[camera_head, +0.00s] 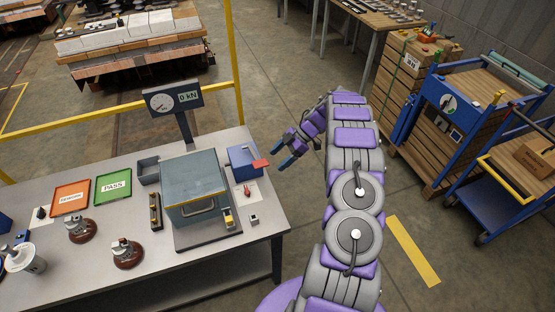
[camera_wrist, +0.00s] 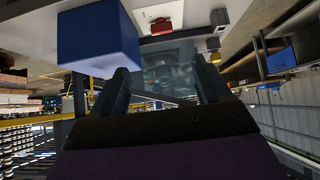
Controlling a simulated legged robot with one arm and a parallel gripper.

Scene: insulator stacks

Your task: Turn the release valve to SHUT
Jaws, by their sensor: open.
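A small red handle on a white plate (camera_head: 247,191), which looks like the release valve, lies on the bench in front of a blue box (camera_head: 244,160). In the wrist view a small red part on a white patch (camera_wrist: 160,27) shows beyond the fingers. Its setting and lettering are too small to read. My gripper (camera_head: 285,149) is open and empty. It hangs off the bench's right edge, to the right of the blue box and apart from the valve. In the wrist view its two dark fingers (camera_wrist: 163,85) are spread.
A clear-walled test chamber (camera_head: 195,190) stands left of the valve, with a gauge (camera_head: 172,102) behind it. A red tab (camera_head: 261,164) sticks out from the blue box. Green PASS (camera_head: 113,186) and orange (camera_head: 71,198) trays lie left. Crates and a blue cart (camera_head: 450,105) stand right.

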